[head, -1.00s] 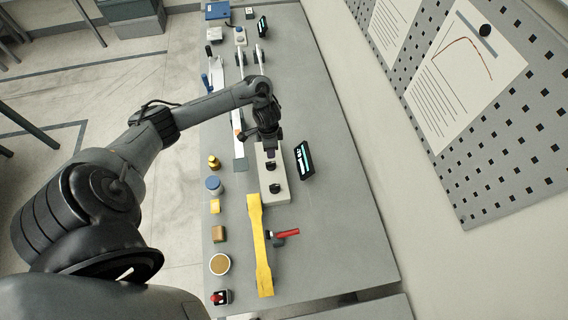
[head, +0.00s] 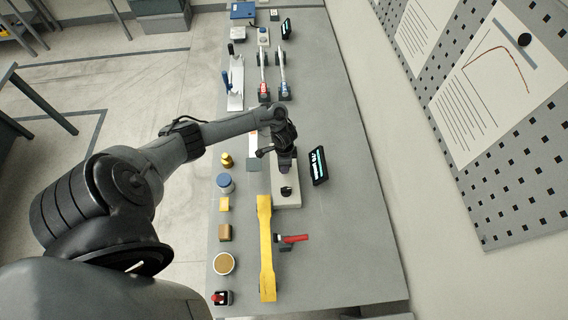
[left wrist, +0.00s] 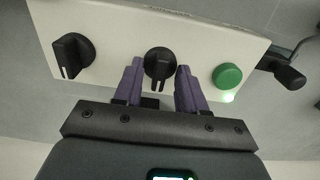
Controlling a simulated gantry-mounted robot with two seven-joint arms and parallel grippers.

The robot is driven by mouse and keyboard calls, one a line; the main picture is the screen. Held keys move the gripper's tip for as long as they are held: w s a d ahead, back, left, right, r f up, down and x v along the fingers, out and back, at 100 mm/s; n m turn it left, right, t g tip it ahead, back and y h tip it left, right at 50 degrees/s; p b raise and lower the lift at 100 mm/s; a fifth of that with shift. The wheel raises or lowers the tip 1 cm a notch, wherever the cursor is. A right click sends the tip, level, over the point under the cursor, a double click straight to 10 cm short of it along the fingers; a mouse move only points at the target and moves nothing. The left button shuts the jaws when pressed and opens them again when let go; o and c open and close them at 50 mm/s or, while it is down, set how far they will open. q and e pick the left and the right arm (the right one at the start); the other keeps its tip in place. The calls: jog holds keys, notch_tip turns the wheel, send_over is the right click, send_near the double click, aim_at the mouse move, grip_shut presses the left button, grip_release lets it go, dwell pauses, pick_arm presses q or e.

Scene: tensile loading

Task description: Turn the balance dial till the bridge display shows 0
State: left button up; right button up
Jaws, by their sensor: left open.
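A pale control box (head: 288,203) lies on the bench, with a black display (head: 318,166) beside it on the right; its bright digits are too small to read. In the left wrist view the box (left wrist: 205,30) carries two black dials and a green button (left wrist: 227,76). My left gripper (left wrist: 158,68) is open, its purple fingers on either side of the middle dial (left wrist: 158,66); I cannot tell whether they touch it. The other dial (left wrist: 73,55) is clear of the fingers. In the head view my left gripper (head: 286,168) is over the box's far part, hiding some of it.
A yellow bar (head: 265,250) and a red-handled tool (head: 293,239) lie nearer on the bench. Several small items, including a blue-lidded jar (head: 225,183) and a round tan-topped tub (head: 224,264), line the left edge. The bench right of the display is clear.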

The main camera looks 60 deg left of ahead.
pick_arm(q)
jog(key=shift+c, duration=0.4)
grip_shut()
jog(key=shift+m, duration=0.3)
jog(key=m, duration=0.2)
jog(key=shift+m, duration=2.1)
jog(key=shift+o, duration=0.4)
grip_release()
